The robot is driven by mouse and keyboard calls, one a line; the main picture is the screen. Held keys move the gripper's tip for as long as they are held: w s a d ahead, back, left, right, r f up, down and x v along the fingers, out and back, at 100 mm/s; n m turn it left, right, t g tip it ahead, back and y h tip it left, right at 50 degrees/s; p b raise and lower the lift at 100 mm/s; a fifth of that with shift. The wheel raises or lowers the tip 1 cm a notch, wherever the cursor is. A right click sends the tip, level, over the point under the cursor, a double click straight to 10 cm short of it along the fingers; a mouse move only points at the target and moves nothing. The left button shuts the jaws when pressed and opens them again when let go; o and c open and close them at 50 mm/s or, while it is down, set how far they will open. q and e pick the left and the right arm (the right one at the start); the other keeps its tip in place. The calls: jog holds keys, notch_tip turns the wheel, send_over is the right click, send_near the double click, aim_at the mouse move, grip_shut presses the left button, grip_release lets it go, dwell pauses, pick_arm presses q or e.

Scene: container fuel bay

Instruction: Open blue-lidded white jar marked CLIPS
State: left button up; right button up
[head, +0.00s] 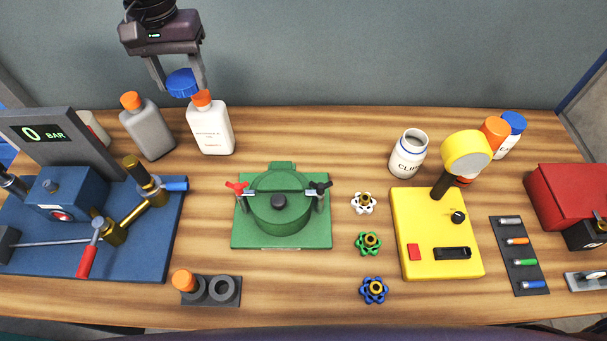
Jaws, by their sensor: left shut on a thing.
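The white jar marked CLIPS (406,160) stands upright at the back of the table, right of centre. It has no lid on, and its round mouth is open; I cannot make out what is inside. My left gripper (180,86) is at the upper left, shut on a round blue lid (181,80). It holds the lid in the air, just above and behind a white bottle with an orange cap, well left of the jar. My right gripper is not in view.
The white bottle (210,130) and a grey bottle (147,132) stand below the lid. A green lidded unit (247,235) sits mid-table. A yellow box with a round head (410,262) is close to the jar. Another blue-lidded white jar (511,125) stands at right. Bare wood lies left of the CLIPS jar.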

pick_arm(q)
jog(key=shift+f+m, duration=0.25)
jog(key=shift+m, duration=0.15)
jog(key=s+m+p, duration=0.1)
jog(key=s+m, duration=0.2)
jog(key=m+p, duration=0.5)
jog(key=m, duration=1.3)
send_over(215, 201)
notch_tip(215, 201, down, 23)
jog(key=shift+r, duration=0.2)
notch_tip(215, 201, down, 3)
jog(key=shift+r+p, duration=0.15)
jog(key=shift+p, duration=0.15)
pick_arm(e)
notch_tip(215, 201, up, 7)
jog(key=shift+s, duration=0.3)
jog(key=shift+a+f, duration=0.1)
